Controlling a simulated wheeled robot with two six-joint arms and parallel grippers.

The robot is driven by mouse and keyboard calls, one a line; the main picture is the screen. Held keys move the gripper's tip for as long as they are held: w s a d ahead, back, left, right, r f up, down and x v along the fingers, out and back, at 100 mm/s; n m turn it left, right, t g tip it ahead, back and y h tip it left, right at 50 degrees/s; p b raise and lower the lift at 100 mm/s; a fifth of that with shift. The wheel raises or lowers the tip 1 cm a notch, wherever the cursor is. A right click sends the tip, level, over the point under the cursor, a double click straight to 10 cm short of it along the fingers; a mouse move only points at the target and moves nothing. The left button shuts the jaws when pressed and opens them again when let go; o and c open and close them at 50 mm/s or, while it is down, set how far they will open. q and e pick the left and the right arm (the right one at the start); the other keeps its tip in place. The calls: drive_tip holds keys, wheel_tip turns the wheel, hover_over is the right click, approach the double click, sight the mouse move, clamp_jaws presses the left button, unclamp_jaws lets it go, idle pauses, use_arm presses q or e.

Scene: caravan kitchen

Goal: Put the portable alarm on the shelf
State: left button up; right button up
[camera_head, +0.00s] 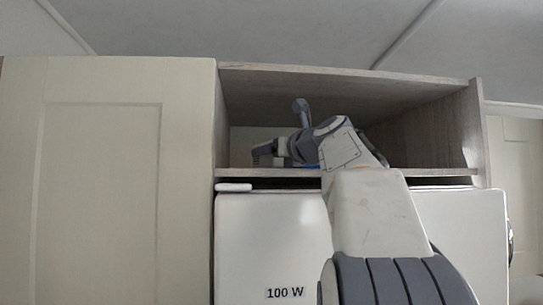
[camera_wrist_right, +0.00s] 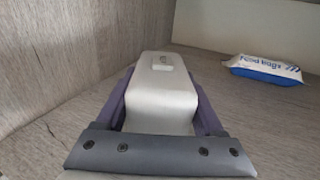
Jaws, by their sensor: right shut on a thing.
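The portable alarm (camera_wrist_right: 158,84), a pale grey box with rounded edges and a small button-like patch, is between the fingers of my right gripper (camera_wrist_right: 161,98) in the right wrist view. The gripper is shut on it. In the head view my right gripper (camera_head: 266,153) is inside the open shelf (camera_head: 468,138), towards its left side, near the shelf floor. My arm hides much of the compartment there. I cannot tell whether the alarm touches the shelf floor. My left gripper is not in view.
A white and blue food bags packet (camera_wrist_right: 265,68) lies on the shelf to the right in the wrist view, apart from the alarm. A closed cabinet door (camera_head: 105,180) is left of the shelf. A white appliance marked 100 W (camera_head: 268,240) is below.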

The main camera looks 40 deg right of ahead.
drive_tip(key=o, duration=1.2)
drive_tip(key=shift+f, duration=0.1)
drive_tip(key=shift+c, duration=0.2)
drive_tip(key=o, duration=0.4)
drive_tip(key=shift+c, duration=0.2)
drive_tip(key=s+b, duration=0.1)
drive_tip(key=s, duration=0.2)
drive_tip(key=s+a+b, duration=0.1)
drive_tip(key=s, duration=0.3)
drive_tip(key=s+b, duration=0.2)
drive_tip(key=s, duration=0.2)
drive_tip(key=shift+a, duration=0.3)
drive_tip(key=shift+s+a, duration=0.15)
drive_tip(key=shift+s, duration=0.35)
